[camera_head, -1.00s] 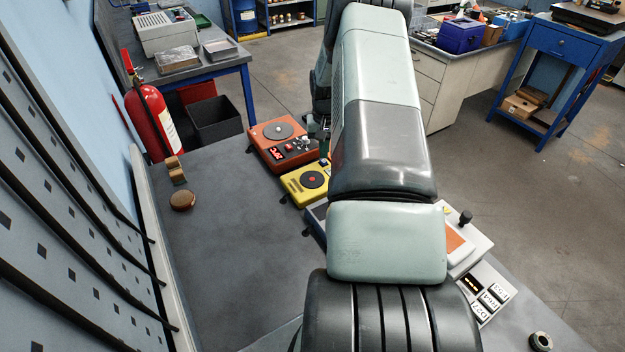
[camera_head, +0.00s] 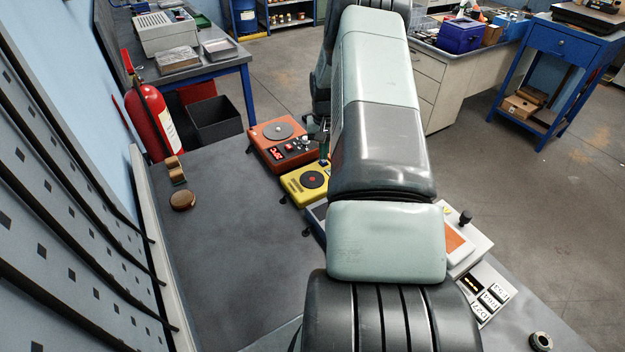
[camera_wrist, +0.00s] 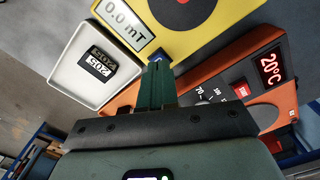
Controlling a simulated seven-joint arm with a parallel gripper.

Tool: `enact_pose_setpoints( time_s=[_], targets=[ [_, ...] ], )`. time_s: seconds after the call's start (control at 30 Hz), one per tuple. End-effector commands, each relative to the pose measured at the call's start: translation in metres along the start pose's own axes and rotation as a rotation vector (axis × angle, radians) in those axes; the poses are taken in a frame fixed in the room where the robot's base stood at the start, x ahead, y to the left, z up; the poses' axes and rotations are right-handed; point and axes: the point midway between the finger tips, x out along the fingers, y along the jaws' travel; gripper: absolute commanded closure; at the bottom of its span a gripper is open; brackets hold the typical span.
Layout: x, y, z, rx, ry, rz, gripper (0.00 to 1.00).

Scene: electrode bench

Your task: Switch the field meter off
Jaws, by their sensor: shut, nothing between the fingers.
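The field meter is a yellow box (camera_head: 296,189) with a dark round pad and red centre, on the bench beside the orange unit. In the wrist view the yellow meter (camera_wrist: 203,40) fills the top, and its display (camera_wrist: 124,22) reads 0.0 mT. A small blue part (camera_wrist: 157,58), apparently its switch, sits at the meter's near edge. My gripper (camera_wrist: 156,68) is shut and empty, its tips right at that blue part; I cannot tell whether they touch. My fingers partly hide the blue part. In the head view my gripper (camera_head: 323,153) is mostly behind my arm.
The orange unit (camera_head: 268,135) with a round plate stands beyond the meter; its display (camera_wrist: 269,63) reads 20°C.

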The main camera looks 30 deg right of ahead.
Motion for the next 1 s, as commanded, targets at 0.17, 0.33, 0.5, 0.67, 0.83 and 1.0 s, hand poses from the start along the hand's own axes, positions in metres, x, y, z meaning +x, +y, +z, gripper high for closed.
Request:
enact_pose_setpoints(
  time_s=[0.17,0.33,0.5,0.67,0.83,1.0],
  targets=[
    [0.003,0.000,0.000,0.000,0.000,0.000,1.00],
    [0.005,0.000,0.000,0.000,0.000,0.000,1.00],
    [0.008,0.000,0.000,0.000,0.000,0.000,1.00],
    [0.010,0.000,0.000,0.000,0.000,0.000,1.00],
    [0.013,0.000,0.000,0.000,-0.001,0.000,1.00],
    [0.014,0.000,0.000,0.000,0.000,0.000,1.00]
  ],
)
